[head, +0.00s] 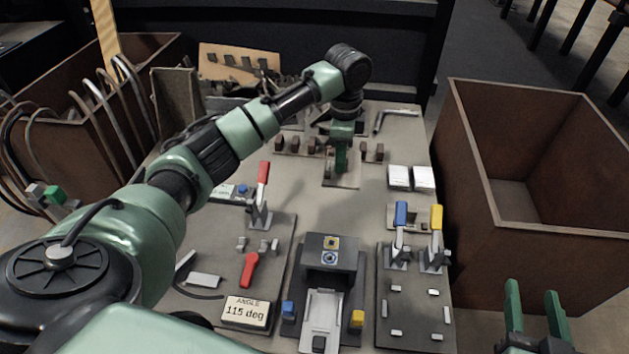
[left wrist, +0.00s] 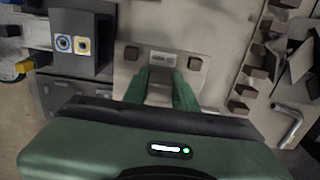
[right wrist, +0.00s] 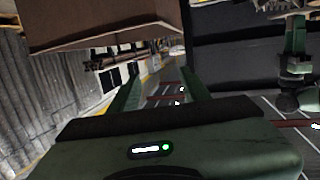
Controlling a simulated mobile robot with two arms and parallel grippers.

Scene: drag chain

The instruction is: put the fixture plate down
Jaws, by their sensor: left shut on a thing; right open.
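The fixture plate (head: 342,181) is a small grey-beige plate near the back middle of the table, below my left gripper (head: 341,158). My left gripper is shut on it, pointing down from above. In the left wrist view the plate (left wrist: 162,60) shows between and beyond the fingers, with small brown blocks near its corners. The fingers hide part of it. I cannot tell whether its underside touches the table. My right gripper (head: 533,302) is open and empty at the lower right, beside the table; its spread fingers also show in the right wrist view (right wrist: 160,90).
The table (head: 400,120) holds a row of brown blocks, an L-shaped metal key (head: 395,118), white boxes (head: 410,178), lever clamps (head: 416,235) and a dark block fixture (head: 330,253). Rusty bins stand right (head: 470,190) and left. A sign (head: 245,310) reads "ANGLE 115 deg".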

